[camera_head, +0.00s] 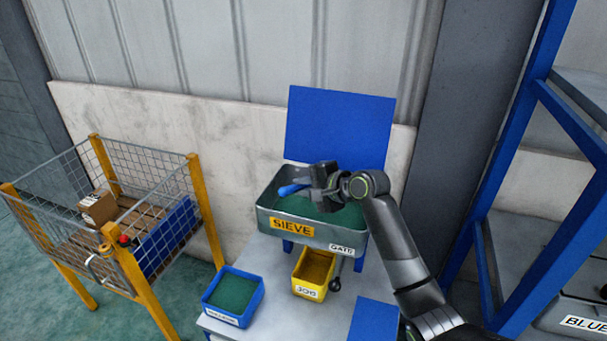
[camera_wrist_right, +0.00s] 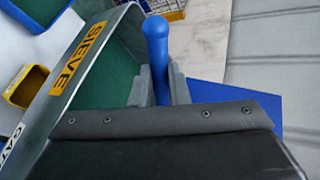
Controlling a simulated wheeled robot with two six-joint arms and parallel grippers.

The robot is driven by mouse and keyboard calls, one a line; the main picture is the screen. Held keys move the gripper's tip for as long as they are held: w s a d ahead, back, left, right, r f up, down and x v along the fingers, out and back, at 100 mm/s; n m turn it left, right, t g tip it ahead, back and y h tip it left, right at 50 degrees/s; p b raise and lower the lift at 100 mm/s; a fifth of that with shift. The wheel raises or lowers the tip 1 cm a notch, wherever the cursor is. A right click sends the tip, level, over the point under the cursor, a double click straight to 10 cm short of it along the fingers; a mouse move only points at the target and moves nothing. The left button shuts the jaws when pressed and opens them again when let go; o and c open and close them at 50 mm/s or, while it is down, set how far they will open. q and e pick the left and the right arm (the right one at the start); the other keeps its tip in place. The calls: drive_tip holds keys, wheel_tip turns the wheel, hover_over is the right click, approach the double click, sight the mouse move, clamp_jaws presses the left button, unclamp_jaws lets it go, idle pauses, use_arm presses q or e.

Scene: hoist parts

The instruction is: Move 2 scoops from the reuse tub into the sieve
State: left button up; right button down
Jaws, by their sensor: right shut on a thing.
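The sieve (camera_head: 262,222) is a grey tray with a yellow SIEVE label and green material inside. It also shows in the wrist view (camera_wrist_right: 95,55). My right gripper (camera_head: 318,192) is over the sieve, shut on a blue handle (camera_head: 291,189). In the wrist view the handle (camera_wrist_right: 156,40) stands between the grey fingers of my right gripper (camera_wrist_right: 157,88). I take it for the scoop's handle; no scoop bowl can be made out. A blue tub (camera_head: 258,303) with green material stands front left of the sieve; its label is too small to read surely. My left gripper is out of view.
A yellow bin (camera_head: 327,262) stands below the sieve's front. A blue panel (camera_head: 337,125) rises behind the sieve. A wire cage with yellow posts (camera_head: 205,210) holding a cardboard box (camera_head: 97,207) is at left. A blue rack (camera_head: 520,120) is at right.

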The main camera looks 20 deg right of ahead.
drive_tip(key=shift+r+n+g+h+p, duration=0.15)
drive_tip(key=shift+r+g+h+p, duration=0.3)
drive_tip(key=shift+g+p, duration=0.75)
drive_tip(key=shift+r+n+g+h+p, duration=0.25)
drive_tip(key=shift+g+h+p, duration=0.55)
drive_tip(key=shift+g, duration=0.8)
drive_tip(key=shift+r+n+g+h+p, duration=0.1)
drive_tip(key=shift+r+g+h+p, duration=0.35)
drive_tip(key=shift+g+p, duration=0.8)
